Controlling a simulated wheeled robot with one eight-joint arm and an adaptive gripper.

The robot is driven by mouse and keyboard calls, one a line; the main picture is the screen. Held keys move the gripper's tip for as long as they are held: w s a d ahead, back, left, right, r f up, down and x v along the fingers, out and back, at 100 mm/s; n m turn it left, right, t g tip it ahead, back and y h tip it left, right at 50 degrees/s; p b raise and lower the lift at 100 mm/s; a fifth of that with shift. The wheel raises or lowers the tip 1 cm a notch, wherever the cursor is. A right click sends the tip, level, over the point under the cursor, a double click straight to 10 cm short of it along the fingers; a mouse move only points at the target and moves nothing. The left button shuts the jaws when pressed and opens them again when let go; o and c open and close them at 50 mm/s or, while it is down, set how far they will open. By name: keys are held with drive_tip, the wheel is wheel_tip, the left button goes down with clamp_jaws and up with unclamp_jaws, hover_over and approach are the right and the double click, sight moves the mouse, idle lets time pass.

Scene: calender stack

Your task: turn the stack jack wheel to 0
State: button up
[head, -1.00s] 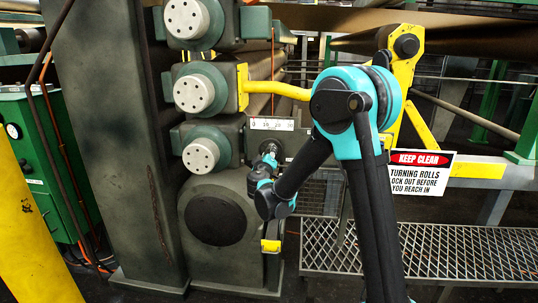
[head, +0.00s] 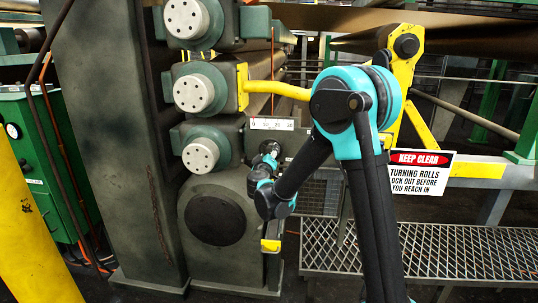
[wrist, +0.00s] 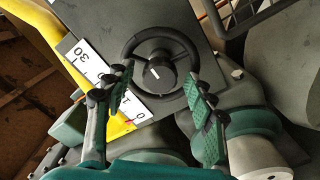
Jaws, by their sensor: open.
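The jack wheel (wrist: 186,48) is a black ring with a round hub that bears a short white mark. In the wrist view it is at upper centre, on a grey panel. My gripper (wrist: 160,80) is open, its green-padded fingers spread to the left and right of the hub, near the wheel's rim. I cannot tell whether they touch it. A white scale plate (wrist: 98,72) beside the wheel shows 30 at one end and 0 at the other; the left finger hides part of it. In the head view the scale plate (head: 272,124) is above my gripper (head: 270,158). The pointer reading is too small to tell.
Roll ends (head: 200,155) in green housings stack left of the wheel. A yellow bracket (head: 275,89) juts out above the scale. A grated walkway (head: 430,255) and a keep-clear sign (head: 419,172) are at right. A green cabinet (head: 40,160) stands far left.

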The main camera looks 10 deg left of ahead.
drive_tip(key=shift+s, duration=0.1)
drive_tip(key=s, duration=1.2)
drive_tip(key=shift+a, duration=0.2)
drive_tip(key=shift+w, duration=0.1)
drive_tip(key=s+d+f+m+g+h, duration=0.1)
drive_tip(key=s+d+f+m+g, duration=0.2)
drive_tip(key=d, duration=0.6)
drive_tip(key=s+d+f+m+g+h, duration=0.1)
drive_tip(key=s+d+f+g+h, duration=0.2)
drive_tip(key=d, duration=0.6)
drive_tip(key=s+d+f+m+g, duration=0.25)
drive_tip(key=d+f, duration=0.25)
drive_tip(key=d, duration=0.4)
drive_tip(key=s+d+f+m+g+y, duration=0.1)
drive_tip(key=s+f, duration=0.3)
drive_tip(key=s, duration=0.5)
drive_tip(key=s+d+f+m+g+y, duration=0.1)
drive_tip(key=s+f+g+y, duration=0.2)
drive_tip(key=s, duration=0.5)
drive_tip(key=shift+s+d+f+g+y, duration=0.15)
drive_tip(key=shift+s+f+g+y, duration=0.2)
drive_tip(key=shift+f+g, duration=0.4)
